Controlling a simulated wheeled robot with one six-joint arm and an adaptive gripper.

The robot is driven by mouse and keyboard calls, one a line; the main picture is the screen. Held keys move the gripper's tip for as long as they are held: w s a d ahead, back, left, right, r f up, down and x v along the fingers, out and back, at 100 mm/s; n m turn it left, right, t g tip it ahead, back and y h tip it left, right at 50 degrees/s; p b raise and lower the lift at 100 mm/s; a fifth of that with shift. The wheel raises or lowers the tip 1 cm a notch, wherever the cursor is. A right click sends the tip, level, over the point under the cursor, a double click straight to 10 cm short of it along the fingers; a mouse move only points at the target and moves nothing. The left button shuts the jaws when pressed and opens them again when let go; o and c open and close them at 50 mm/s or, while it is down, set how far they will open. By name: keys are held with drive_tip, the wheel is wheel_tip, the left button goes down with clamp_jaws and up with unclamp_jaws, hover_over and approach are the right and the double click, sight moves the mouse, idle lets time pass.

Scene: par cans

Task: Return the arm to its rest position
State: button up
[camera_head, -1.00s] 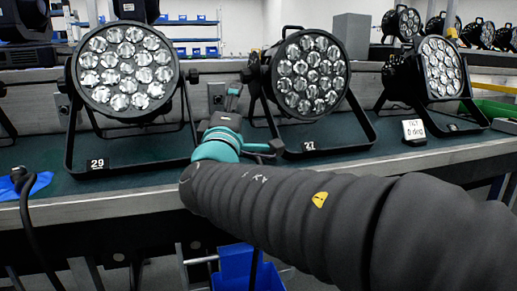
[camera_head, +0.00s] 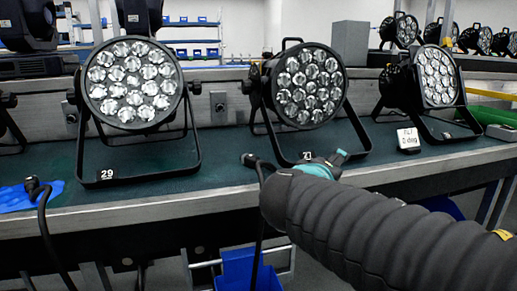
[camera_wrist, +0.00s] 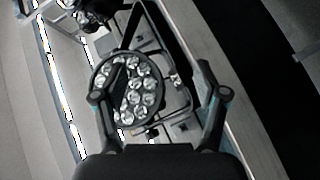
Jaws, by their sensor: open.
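My arm reaches in from the lower right in the head view, with a teal wrist part (camera_head: 322,167) in front of the middle par can. In the head view, par can 29 (camera_head: 131,82) stands at left, par can 27 (camera_head: 306,87) in the middle and a third par can (camera_head: 436,77) at right, beside a tilt sign (camera_head: 408,139).
The cans stand on a green-topped bench (camera_head: 225,178). A black cable plug (camera_head: 250,160) stands up near the front edge. Another cable (camera_head: 42,205) lies over a blue cloth (camera_head: 14,199) at left. A blue bin (camera_head: 240,268) sits below the bench.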

drive_tip(key=s+d+f+m+g+y+p, duration=0.25)
drive_tip(key=s+f, duration=0.25)
drive_tip(key=s, duration=0.3)
drive_tip(key=s+d+f+m+g+y+p, duration=0.25)
drive_tip(key=s+f+g, duration=0.2)
drive_tip(key=s, duration=0.25)
drive_tip(key=s+a+f+m+y+p, duration=0.1)
drive_tip(key=s+a+f+m+y, duration=0.1)
drive_tip(key=s+a, duration=0.2)
drive_tip(key=shift+s+f+m+y, duration=0.3)
drive_tip(key=shift+s+f+y, duration=0.1)
drive_tip(key=shift+s, duration=0.25)
drive_tip(key=shift+a, duration=0.1)
